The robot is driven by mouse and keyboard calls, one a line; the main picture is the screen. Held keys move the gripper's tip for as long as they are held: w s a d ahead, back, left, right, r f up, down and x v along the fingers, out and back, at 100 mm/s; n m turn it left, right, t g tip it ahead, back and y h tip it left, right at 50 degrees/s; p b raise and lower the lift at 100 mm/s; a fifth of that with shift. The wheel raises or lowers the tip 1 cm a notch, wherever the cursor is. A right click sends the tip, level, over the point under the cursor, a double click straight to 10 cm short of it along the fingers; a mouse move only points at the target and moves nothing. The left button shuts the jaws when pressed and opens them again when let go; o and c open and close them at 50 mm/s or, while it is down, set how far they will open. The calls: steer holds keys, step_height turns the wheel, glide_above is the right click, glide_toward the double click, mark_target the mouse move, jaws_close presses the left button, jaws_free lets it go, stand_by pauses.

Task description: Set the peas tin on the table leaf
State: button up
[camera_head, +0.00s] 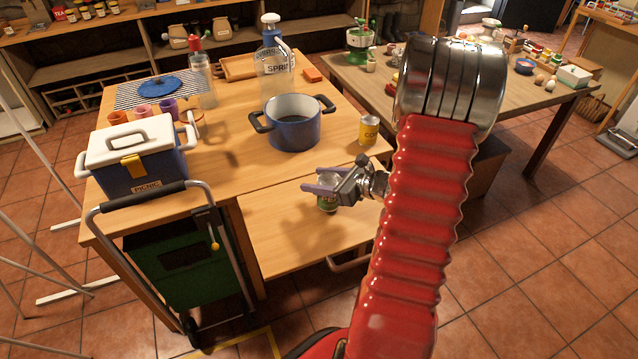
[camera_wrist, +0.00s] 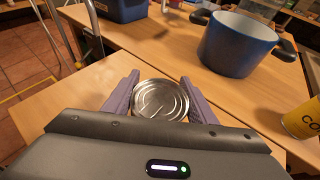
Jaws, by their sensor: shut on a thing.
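The peas tin (camera_head: 327,204) is a small green tin with a bare metal lid. My gripper (camera_head: 322,190) is shut on it, over the table leaf (camera_head: 290,232), the lower wooden panel at the front of the table. In the wrist view, the tin's round lid (camera_wrist: 160,99) sits between the two purple fingers of my gripper (camera_wrist: 160,97). The tin looks upright. Its underside is close to the leaf, but I cannot tell whether it touches.
A blue pot (camera_head: 293,124) and a yellow tin (camera_head: 369,130) stand on the higher table top behind the leaf. A picnic cooler (camera_head: 135,158) stands at the left, above a green cart (camera_head: 180,262). The leaf around the tin is clear.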

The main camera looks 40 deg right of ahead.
steer(key=shift+f, duration=0.65)
steer(key=shift+f, duration=0.1)
steer(key=o, duration=1.4)
steer(key=shift+c, duration=0.2)
steer(key=shift+s+d, duration=0.1)
steer(key=shift+s, duration=0.1)
steer(key=v, duration=1.1)
steer(key=shift+s+r, duration=0.2)
steer(key=shift+s, duration=0.05)
